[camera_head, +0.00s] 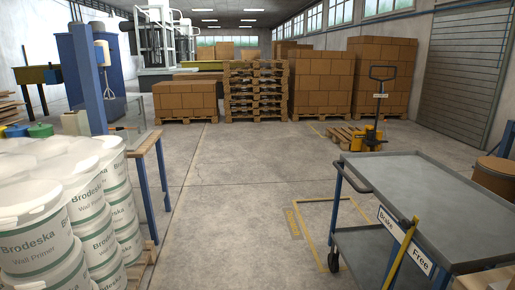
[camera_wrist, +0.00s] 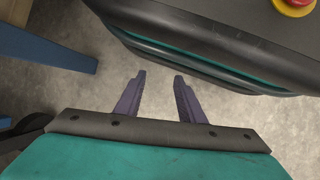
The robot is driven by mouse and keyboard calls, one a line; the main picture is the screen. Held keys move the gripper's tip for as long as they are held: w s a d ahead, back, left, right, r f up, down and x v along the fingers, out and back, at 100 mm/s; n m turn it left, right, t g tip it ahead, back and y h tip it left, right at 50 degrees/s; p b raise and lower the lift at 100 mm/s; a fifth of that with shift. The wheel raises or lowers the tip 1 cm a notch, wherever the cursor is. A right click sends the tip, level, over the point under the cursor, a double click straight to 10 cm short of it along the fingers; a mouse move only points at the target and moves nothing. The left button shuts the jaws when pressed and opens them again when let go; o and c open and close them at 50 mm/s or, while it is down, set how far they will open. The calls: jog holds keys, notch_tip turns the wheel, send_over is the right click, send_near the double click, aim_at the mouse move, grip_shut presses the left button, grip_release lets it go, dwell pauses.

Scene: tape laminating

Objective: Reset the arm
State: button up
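My gripper (camera_wrist: 159,77) shows in the wrist view. Its two dark purple fingers stand apart with bare concrete floor visible between them, and nothing is held. Below the fingers is the dark bracket and teal body of my own arm's end. My arm and gripper are not in the head view.
In the wrist view, a dark body with a teal stripe and a red button (camera_wrist: 294,5) fills the top right. The head view shows stacked paint buckets (camera_head: 40,225) at left, a grey cart (camera_head: 440,190) at right, a pallet jack (camera_head: 372,135) and clear floor (camera_head: 245,170) between.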

jog(key=s+a+r+m+y+p, duration=0.1)
jog(key=a+r+p, duration=0.1)
jog(key=r+p, duration=0.7)
jog(key=s+a+r+m+y+p, duration=0.1)
jog(key=s+a+r+p, duration=0.1)
jog(key=r+p, duration=0.6)
jog(key=shift+a+r+g+y+p, duration=0.2)
jog(key=shift+r+g+y+p, duration=0.15)
jog(key=shift+p, duration=0.4)
dwell(1.4)
